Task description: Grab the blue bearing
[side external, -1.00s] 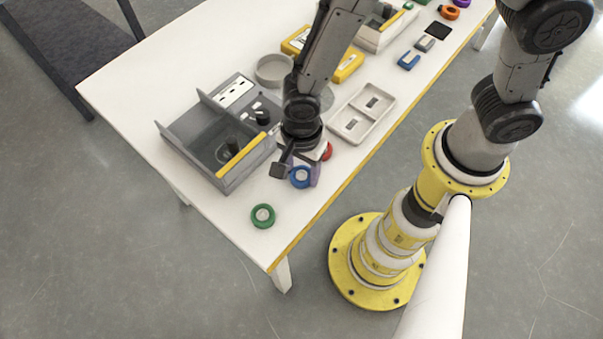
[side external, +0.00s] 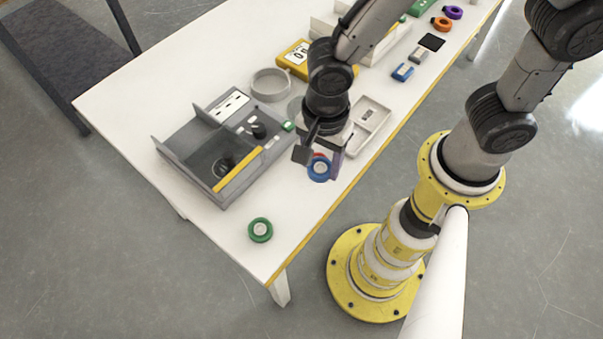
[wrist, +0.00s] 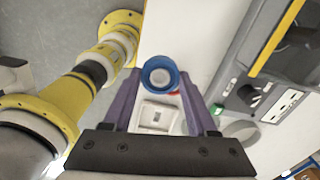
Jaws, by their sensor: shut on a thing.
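The blue bearing (side external: 319,171) is a blue ring with a pale centre. It is held between the purple fingers of my gripper (side external: 321,166), near the table's yellow front edge. In the wrist view the bearing (wrist: 160,76) sits between the two fingertips (wrist: 160,78), with its round face towards the camera. My gripper is shut on it. It appears to be off the table, but the exact height is hard to tell. A red piece (wrist: 174,93) shows just behind it, mostly hidden.
A green bearing (side external: 260,230) lies alone near the table's front left corner. A grey open box (side external: 184,175) stands to the left. A pale two-pocket tray (side external: 381,126) is close behind my gripper, with a round grey dish (side external: 270,85) farther back.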

